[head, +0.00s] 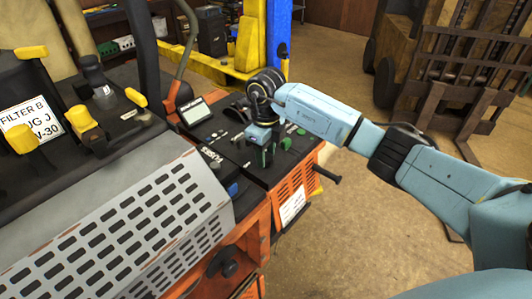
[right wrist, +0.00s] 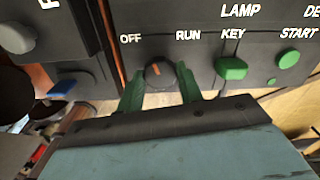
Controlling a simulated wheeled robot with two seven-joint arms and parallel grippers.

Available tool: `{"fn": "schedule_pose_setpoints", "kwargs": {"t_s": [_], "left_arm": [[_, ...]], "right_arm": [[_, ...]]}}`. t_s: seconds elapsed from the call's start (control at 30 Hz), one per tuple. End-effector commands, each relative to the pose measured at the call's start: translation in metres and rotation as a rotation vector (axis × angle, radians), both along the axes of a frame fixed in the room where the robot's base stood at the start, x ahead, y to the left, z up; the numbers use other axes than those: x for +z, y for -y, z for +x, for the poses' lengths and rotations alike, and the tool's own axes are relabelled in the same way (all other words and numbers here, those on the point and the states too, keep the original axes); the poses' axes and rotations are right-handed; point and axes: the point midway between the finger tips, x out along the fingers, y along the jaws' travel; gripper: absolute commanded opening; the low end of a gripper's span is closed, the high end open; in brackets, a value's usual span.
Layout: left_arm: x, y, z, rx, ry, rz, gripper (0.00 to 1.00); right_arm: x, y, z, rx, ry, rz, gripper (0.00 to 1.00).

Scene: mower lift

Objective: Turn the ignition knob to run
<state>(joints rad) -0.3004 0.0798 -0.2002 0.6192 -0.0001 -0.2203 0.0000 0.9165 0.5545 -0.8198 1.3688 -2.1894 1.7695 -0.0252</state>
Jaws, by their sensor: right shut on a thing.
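The ignition knob (right wrist: 158,74) is a round dark knob with an orange mark. It sits on the dark panel between the white OFF and RUN labels in the right wrist view. The mark points roughly up, between the two words. My right gripper (right wrist: 160,90) has one green finger on each side of the knob and is shut on it. In the head view my right gripper (head: 264,156) reaches down to the control panel (head: 225,138) and hides the knob. My left gripper is not in view.
Right of the knob are a green key (right wrist: 231,68) and a green START button (right wrist: 288,59). A blue switch (right wrist: 72,82) lies to the left. A grey slotted plate (head: 140,235) and yellow levers (head: 84,122) are left of the panel. Open floor (head: 365,215) lies to the right.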

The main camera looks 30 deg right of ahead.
Motion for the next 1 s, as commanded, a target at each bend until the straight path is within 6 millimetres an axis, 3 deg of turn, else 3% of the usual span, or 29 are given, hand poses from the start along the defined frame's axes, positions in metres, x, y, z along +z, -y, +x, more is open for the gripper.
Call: {"fn": "schedule_pose_setpoints", "kwargs": {"t_s": [0.6, 1.0], "left_arm": [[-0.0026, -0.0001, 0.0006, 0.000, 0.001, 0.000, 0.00], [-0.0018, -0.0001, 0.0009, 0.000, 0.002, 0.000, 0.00]], "right_arm": [[0.0009, 0.0008, 0.0004, -0.563, 0.001, -0.001, 0.13], [0.0010, 0.0006, 0.0002, -0.789, 0.001, 0.000, 0.13]]}}
